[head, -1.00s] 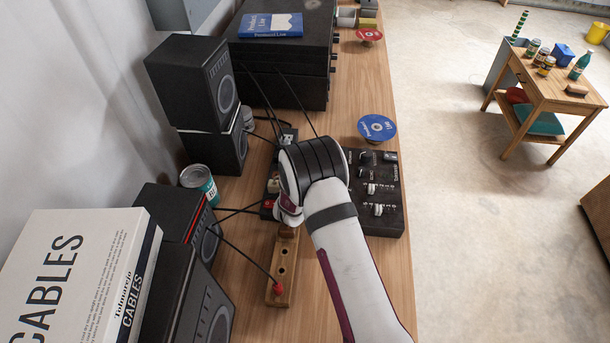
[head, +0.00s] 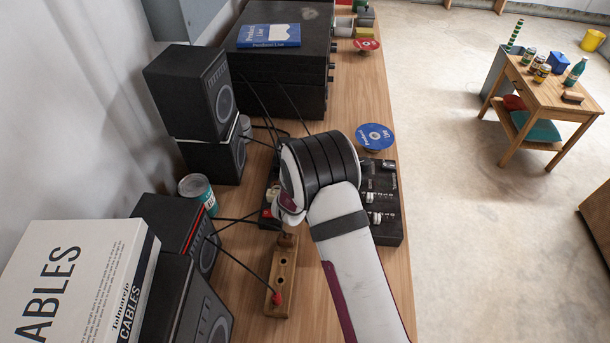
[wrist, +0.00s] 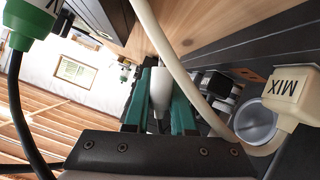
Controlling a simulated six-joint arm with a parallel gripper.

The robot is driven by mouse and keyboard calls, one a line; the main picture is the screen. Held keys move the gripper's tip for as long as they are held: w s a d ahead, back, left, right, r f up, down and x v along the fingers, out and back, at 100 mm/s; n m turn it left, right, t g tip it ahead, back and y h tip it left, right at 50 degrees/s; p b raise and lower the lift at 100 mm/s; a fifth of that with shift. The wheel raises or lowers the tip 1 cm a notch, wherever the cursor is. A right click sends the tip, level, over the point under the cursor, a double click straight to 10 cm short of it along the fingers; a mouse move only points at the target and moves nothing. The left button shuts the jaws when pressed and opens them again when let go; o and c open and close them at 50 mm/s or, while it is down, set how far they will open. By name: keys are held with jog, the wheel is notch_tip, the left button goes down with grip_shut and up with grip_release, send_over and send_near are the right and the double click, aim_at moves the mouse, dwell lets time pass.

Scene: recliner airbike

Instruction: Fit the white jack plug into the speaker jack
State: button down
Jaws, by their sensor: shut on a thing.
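In the wrist view, my gripper (wrist: 159,76) is shut, with its green fingers on either side of a white jack plug (wrist: 160,94). A pale cable (wrist: 178,70) arches close by. A white plug marked MIX (wrist: 290,96) shows at the right and a green plug (wrist: 28,22) at the upper left. In the head view, my wrist hides the gripper and held plug, above the left part of the black mixer (head: 388,230). I cannot tell which socket is the speaker jack.
Dark speakers (head: 190,95) and a can (head: 197,190) stand left of my arm. A wooden block (head: 284,268) with holes holds a red plug (head: 277,298). Black cables cross the table. A blue disc (head: 375,137) stands beyond my wrist; a box marked CABLES (head: 65,280) is nearest left.

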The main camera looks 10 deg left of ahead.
jog(key=s+d+r, duration=0.1)
jog(key=d+r, duration=0.1)
jog(key=d, duration=0.1)
jog(key=d+r, duration=0.2)
jog(key=d, duration=0.1)
jog(key=s+d+r, duration=0.1)
jog(key=d+r, duration=0.1)
jog(key=d, duration=0.2)
jog(key=shift+s+d, duration=0.1)
jog(key=shift+s, duration=0.2)
jog(key=shift+w+d+r, duration=0.1)
jog(key=shift+d+r, duration=0.1)
jog(key=shift+d, duration=0.1)
jog(key=w+m+g+h, duration=0.1)
jog(key=w+m+h, duration=0.3)
jog(key=w+m, duration=0.4)
jog(key=shift+w+a+r+m+h, duration=0.35)
jog(key=shift+w+r+m+h, duration=0.1)
jog(key=shift+w, duration=0.15)
jog(key=shift+f, duration=2.9)
jog(key=shift+f, duration=1.35)
jog(key=shift+r, duration=0.1)
